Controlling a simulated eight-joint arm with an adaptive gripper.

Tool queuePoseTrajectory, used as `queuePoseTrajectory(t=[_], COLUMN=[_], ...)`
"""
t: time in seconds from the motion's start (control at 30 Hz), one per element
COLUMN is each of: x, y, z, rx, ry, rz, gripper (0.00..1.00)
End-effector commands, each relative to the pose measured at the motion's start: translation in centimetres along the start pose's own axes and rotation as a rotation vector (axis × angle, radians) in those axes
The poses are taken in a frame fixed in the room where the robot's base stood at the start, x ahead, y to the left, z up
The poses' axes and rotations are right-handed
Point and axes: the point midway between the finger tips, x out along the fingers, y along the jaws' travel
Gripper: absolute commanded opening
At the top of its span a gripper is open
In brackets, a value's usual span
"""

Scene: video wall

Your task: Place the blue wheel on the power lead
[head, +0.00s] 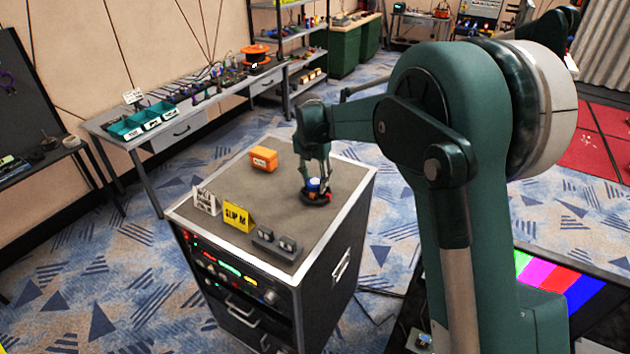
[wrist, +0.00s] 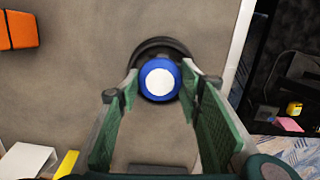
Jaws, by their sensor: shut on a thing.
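The blue wheel (wrist: 145,83), with a white round centre, sits between the two green-padded fingers of my gripper (wrist: 160,80) in the wrist view. My gripper is shut on it. In the head view my gripper (head: 316,180) points down over the case top, with the blue wheel (head: 313,185) at its fingertips. The power lead (head: 316,200) is a dark coil right below the wheel; it also shows as a black arc behind the wheel in the wrist view (wrist: 160,44). Whether wheel and lead touch, I cannot tell.
The grey-topped case (head: 225,180) also bears an orange box (head: 263,159), a yellow sign (head: 238,216), a white card stand (head: 206,201) and a dark block with small parts (head: 274,243). The case's right edge is close to the lead. The middle of the top is clear.

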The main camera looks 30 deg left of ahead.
Motion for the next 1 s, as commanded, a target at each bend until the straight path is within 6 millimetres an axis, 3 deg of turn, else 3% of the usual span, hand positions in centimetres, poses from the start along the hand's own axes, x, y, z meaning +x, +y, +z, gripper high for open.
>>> queuePoseTrajectory(t=[0.47,0.5,0.6,1.0], x=[0.54,0.50,0.46,0.29], y=[0.00,0.00,0.00,0.00], z=[-0.06,-0.06,-0.05,-0.03], rx=[0.000,0.000,0.000,0.000], ry=[0.000,0.000,0.000,0.000], rz=[0.000,0.000,0.000,0.000], gripper=[0.23,0.40,0.51,0.51])
